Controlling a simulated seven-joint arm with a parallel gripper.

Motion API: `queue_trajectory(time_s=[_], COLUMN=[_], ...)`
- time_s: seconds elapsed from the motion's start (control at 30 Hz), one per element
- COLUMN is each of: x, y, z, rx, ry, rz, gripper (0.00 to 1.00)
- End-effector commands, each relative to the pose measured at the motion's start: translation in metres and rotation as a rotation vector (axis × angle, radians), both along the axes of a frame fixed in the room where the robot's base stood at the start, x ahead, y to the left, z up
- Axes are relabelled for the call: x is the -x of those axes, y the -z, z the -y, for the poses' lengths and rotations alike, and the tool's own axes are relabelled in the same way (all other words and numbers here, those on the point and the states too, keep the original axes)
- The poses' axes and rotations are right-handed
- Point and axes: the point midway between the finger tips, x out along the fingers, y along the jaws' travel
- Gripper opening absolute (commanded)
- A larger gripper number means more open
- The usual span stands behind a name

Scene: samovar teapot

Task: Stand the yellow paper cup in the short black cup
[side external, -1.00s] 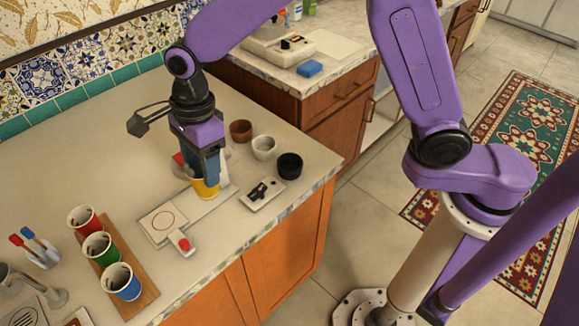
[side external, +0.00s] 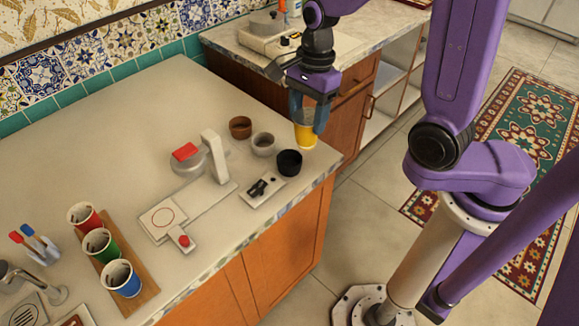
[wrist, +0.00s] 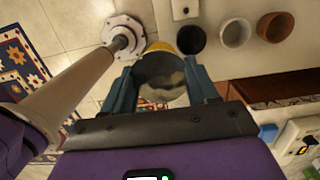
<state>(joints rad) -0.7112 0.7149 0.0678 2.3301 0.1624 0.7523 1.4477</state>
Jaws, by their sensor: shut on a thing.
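The yellow paper cup (side external: 306,138) is held upright by my gripper (side external: 309,112), whose fingers are shut on it. The cup is in the air near the counter's right edge, to the right of the short black cup (side external: 289,163) and a little higher in the side view. The black cup stands on the counter and looks empty. In the wrist view the yellow cup (wrist: 178,47) sits between my gripper's fingers (wrist: 163,85), its open mouth toward the camera.
A brown cup (side external: 240,127) and a white cup (side external: 263,143) stand behind the black cup. A switch panel (side external: 262,190) lies in front of it. A white machine with a red top (side external: 185,152) stands left. Red, green and blue cups stand on a wooden board (side external: 143,277).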

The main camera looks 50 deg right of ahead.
Motion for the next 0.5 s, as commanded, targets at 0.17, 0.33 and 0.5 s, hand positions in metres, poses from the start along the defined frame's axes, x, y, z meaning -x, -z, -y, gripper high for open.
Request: queue_trajectory(time_s=[0.17, 0.33, 0.5], x=[0.035, 0.059, 0.069], y=[0.003, 0.006, 0.008], z=[0.029, 0.042, 0.047], rx=[-0.005, -0.009, -0.011], ry=[0.006, 0.004, 0.000], rz=[0.000, 0.002, 0.002], gripper=[0.46, 0.46, 0.46])
